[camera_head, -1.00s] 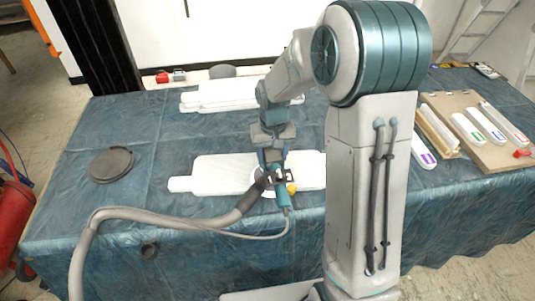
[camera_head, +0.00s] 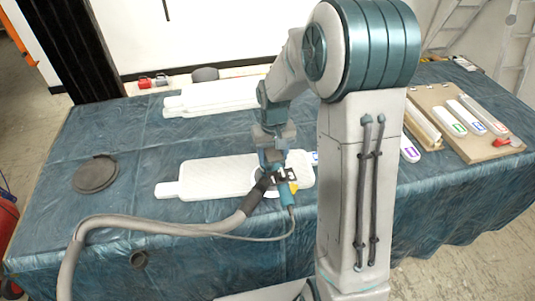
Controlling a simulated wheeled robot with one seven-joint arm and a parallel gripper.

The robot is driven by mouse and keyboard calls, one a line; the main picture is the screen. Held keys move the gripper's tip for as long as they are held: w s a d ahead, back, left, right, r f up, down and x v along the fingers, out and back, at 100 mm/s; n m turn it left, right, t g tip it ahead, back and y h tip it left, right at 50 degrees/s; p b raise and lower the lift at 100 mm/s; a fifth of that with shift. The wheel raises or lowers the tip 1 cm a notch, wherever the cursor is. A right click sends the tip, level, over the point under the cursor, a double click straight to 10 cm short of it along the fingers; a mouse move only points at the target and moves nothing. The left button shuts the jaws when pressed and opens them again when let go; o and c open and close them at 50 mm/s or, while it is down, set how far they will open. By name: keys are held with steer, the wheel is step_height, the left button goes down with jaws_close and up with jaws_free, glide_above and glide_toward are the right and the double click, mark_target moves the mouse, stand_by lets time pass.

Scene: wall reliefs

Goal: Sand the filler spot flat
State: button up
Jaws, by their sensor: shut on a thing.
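A white relief panel (camera_head: 215,176) with a narrow tab at its left end lies flat on the blue-covered table (camera_head: 130,130). Whether the disc touches the panel is hard to tell. The filler spot is not visible; the sander and my arm cover that part of the panel.
The thick hose (camera_head: 160,226) loops across the table's front edge. A dark round lid (camera_head: 95,173) lies at the left. More white panels (camera_head: 210,97) lie behind. At the right, a board (camera_head: 465,125) holds several labelled sanding blocks.

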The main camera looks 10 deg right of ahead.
steer(key=shift+d+r, duration=0.15)
steer(key=shift+d, duration=0.1)
steer(key=shift+w+a, duration=0.1)
steer(key=shift+a, duration=0.15)
steer(key=shift+w+a, duration=0.15)
steer(key=shift+a, duration=1.5)
steer(key=a+b, duration=0.1)
steer(key=a, duration=0.2)
steer(key=shift+a, duration=0.15)
steer(key=shift+d, duration=0.2)
steer(key=shift+d+r, duration=0.1)
steer(key=shift+d, duration=3.2)
